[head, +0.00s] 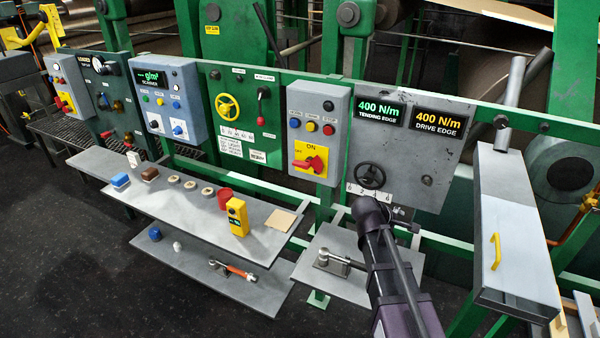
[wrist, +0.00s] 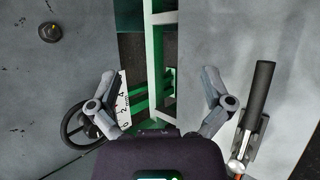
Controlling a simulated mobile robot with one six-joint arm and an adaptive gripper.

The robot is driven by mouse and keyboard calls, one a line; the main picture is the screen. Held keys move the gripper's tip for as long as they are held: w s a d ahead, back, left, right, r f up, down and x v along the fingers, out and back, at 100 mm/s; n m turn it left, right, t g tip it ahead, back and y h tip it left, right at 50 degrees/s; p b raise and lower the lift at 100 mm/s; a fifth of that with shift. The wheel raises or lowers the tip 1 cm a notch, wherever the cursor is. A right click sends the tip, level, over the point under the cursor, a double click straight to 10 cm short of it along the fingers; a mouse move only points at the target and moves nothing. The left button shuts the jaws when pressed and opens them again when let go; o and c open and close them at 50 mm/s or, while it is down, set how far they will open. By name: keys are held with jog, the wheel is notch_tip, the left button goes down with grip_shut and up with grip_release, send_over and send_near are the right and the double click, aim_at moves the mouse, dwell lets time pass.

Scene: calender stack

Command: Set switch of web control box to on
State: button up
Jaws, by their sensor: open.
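A grey box (head: 317,108) hangs on the green rail left of the tension display panel. It has blue, red and yellow buttons and a red rotary switch (head: 310,161) on a yellow plate. The word ON stands above the switch, and its handle lies roughly sideways. No name reading web control is legible on any box. Another grey box (head: 66,72) at far left also has a red switch on a yellow plate. My gripper (wrist: 158,78) is open and empty in the wrist view, below and right of the nearer box. That box is not identifiable in the wrist view.
A display panel (head: 420,150) with a black handwheel (head: 370,175) is beside my arm; the handwheel also shows in the wrist view (wrist: 72,128). A lower plate (head: 340,283) bears a clamp (head: 338,262). A shelf (head: 185,215) holds a yellow device (head: 237,216).

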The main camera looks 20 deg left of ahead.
jog(key=w+a+r+n+t+b, duration=0.1)
jog(key=w+a+n+t+b, duration=0.15)
jog(key=a+n, duration=0.45)
jog(key=w+a+r+n+t+b, duration=0.1)
jog(key=a+n+t+b, duration=0.2)
jog(key=a, duration=0.8)
jog(key=n+t+y+b, duration=0.2)
jog(key=n+t+y, duration=0.3)
jog(key=n, duration=0.5)
send_near(300, 166)
jog(key=s, duration=0.3)
jog(key=shift+w+a+f, duration=0.1)
jog(key=shift+w+a, duration=0.1)
jog(key=shift+a, duration=0.05)
jog(key=shift+w, duration=0.2)
jog(key=w, duration=0.9)
jog(key=w+d, duration=0.1)
jog(key=w, duration=0.3)
jog(key=shift+w+d, duration=0.1)
jog(key=shift+w, duration=0.15)
jog(key=c, duration=0.8)
